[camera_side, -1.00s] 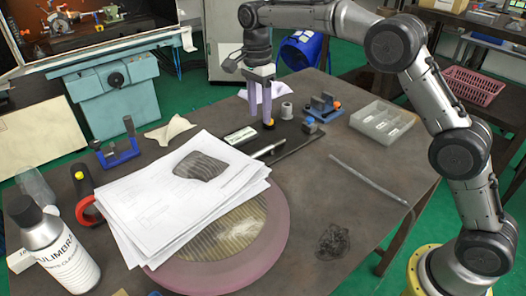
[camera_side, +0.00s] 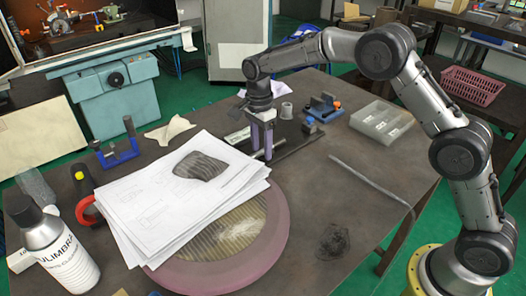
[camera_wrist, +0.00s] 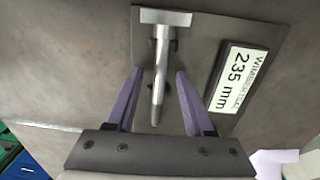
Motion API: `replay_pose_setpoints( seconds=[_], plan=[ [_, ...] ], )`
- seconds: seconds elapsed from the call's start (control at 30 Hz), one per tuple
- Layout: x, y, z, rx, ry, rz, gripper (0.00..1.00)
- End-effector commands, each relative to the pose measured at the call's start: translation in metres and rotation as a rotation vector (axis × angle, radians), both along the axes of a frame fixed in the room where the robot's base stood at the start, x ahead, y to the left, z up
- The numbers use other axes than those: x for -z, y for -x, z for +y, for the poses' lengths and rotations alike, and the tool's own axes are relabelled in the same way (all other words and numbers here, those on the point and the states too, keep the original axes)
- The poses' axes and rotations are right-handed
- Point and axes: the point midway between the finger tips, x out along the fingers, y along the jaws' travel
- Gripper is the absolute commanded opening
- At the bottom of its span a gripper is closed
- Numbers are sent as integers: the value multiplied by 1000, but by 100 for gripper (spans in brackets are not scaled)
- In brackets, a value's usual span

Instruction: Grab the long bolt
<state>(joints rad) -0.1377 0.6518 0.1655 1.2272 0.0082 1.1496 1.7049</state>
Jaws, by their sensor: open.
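The long bolt (camera_wrist: 158,60), a silver shaft with a wide flat head, lies on a dark plate (camera_wrist: 195,75) in the wrist view. Its head points to the top of that view. My gripper (camera_wrist: 157,75) is open, with one purple finger on each side of the shaft and gaps between. Whether the fingers reach down level with the shaft is unclear. In the side view my gripper (camera_side: 262,156) is low over the plate (camera_side: 300,138) and hides much of the bolt. A label reading 235 mm (camera_wrist: 238,77) sits beside the bolt.
Papers (camera_side: 165,195) on a round pink-rimmed disc (camera_side: 275,235) lie at the near left of the gripper. The table's right front is mostly clear.

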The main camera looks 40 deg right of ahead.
Motion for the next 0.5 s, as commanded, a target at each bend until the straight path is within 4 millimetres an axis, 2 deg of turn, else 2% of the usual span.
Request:
replay_pose_setpoints(
  seconds=[0.13,0.17,0.43,0.5],
  plan=[
    [0,0,0,0,0,0,53],
    [0,0,0,0,0,0,49],
    [0,0,0,0,0,0,0],
    [0,0,0,0,0,0,0]
  ],
)
